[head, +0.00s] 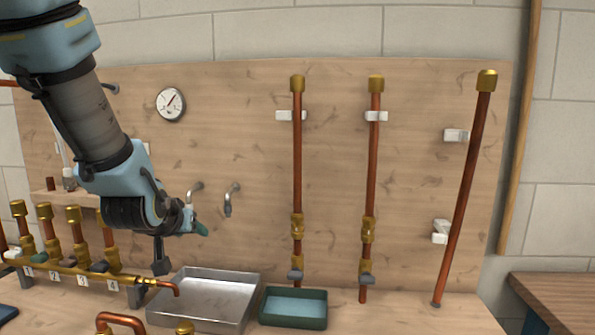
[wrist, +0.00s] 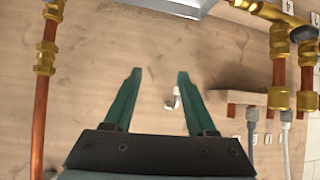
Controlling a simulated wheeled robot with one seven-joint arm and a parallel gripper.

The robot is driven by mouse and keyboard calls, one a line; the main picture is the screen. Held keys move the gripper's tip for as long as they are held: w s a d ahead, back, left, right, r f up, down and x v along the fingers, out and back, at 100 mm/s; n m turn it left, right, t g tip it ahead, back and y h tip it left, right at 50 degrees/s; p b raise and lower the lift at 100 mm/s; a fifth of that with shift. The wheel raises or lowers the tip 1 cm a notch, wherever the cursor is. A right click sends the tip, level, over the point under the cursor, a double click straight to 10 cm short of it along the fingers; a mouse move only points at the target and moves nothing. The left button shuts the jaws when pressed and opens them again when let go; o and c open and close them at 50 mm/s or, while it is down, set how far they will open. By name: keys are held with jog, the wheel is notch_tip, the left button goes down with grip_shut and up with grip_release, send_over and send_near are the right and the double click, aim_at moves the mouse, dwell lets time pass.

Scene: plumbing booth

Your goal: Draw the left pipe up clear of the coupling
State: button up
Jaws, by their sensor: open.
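The left pipe (head: 297,160) is an upright copper pipe with a brass cap, in front of the wooden board. Its lower end sits in a brass coupling (head: 297,228), above a grey-handled valve. A white clip (head: 285,115) is beside its upper part. My gripper (head: 203,230) is to the left of this pipe, roughly at coupling height, and apart from it. In the wrist view, which looks upside down, my gripper (wrist: 158,85) has its two green fingers spread and nothing between them. A copper pipe with a brass fitting (wrist: 45,58), likely the left one, runs along the left edge.
A second upright pipe (head: 372,160) stands to the right, and a third pipe (head: 465,190) leans near the board's right edge. A metal tray (head: 245,315) and a green tray (head: 320,310) sit below. A brass manifold (head: 70,273) with several capped pipes stands at left.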

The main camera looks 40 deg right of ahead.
jog(key=s+d+r+m+t+h, duration=0.1)
jog(key=s+d+r+m+h, duration=0.25)
jog(key=d, duration=0.65)
jog(key=h, duration=0.5)
send_near(296, 168)
jog(key=shift+m, duration=0.35)
jog(key=p+x, duration=0.3)
jog(key=x, duration=0.8)
jog(key=shift+d, duration=0.1)
grip_shut()
